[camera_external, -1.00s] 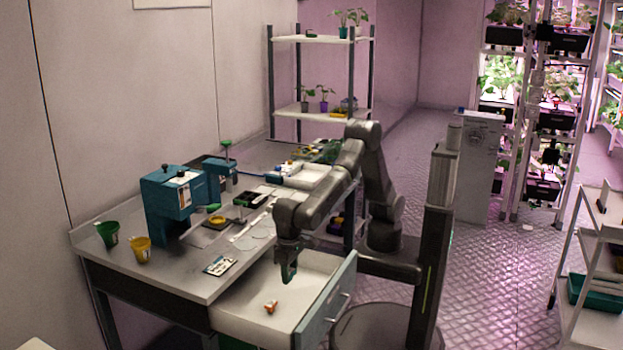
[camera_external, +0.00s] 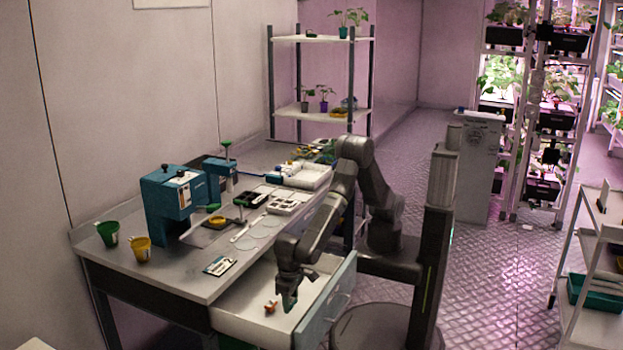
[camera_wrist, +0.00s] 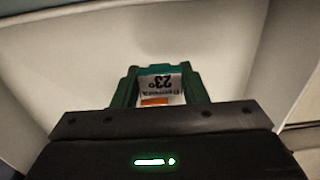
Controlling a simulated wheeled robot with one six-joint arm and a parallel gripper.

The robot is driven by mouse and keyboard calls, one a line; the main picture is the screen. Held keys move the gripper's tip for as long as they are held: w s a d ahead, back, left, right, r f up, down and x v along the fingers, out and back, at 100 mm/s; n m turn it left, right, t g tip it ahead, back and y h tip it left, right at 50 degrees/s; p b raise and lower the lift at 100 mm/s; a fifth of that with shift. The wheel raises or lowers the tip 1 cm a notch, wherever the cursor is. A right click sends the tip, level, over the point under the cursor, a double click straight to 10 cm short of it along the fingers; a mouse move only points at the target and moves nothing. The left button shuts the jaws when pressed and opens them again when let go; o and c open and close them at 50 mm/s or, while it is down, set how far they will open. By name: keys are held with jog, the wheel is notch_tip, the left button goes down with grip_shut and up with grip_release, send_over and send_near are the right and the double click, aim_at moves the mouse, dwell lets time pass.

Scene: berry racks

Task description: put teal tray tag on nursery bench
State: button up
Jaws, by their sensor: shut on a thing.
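My gripper (camera_external: 288,301) is low in the open drawer (camera_external: 240,318) of the bench. In the wrist view its green fingers (camera_wrist: 158,90) are shut on the teal tray tag (camera_wrist: 160,69), which has a white face with dark print and an orange patch. The tag is hard to make out in the external view, where the fingers hide it. The long bench (camera_external: 190,281) with a pale top stands left of my arm; I cannot tell for sure that it is the nursery bench.
A small orange-and-white piece (camera_external: 271,306) shows just left of my gripper in the drawer. A teal machine (camera_external: 166,196), a green cup (camera_external: 108,233), a yellow cup (camera_external: 141,249) and a printed card (camera_external: 220,266) stand or lie on the bench. The bench's front left has free room.

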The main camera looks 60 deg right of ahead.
aim_at(291, 321)
jog(key=shift+f, duration=2.35)
jog(key=shift+f, duration=0.1)
jog(key=shift+f, duration=0.15)
jog(key=o, duration=0.9)
jog(key=shift+o, duration=0.2)
jog(key=r, duration=1.3)
jog(key=shift+s+a+r, duration=0.1)
jog(key=shift+s+r, duration=0.05)
jog(key=shift+s, duration=0.05)
jog(key=shift+r, duration=0.3)
jog(key=shift+c, duration=0.9)
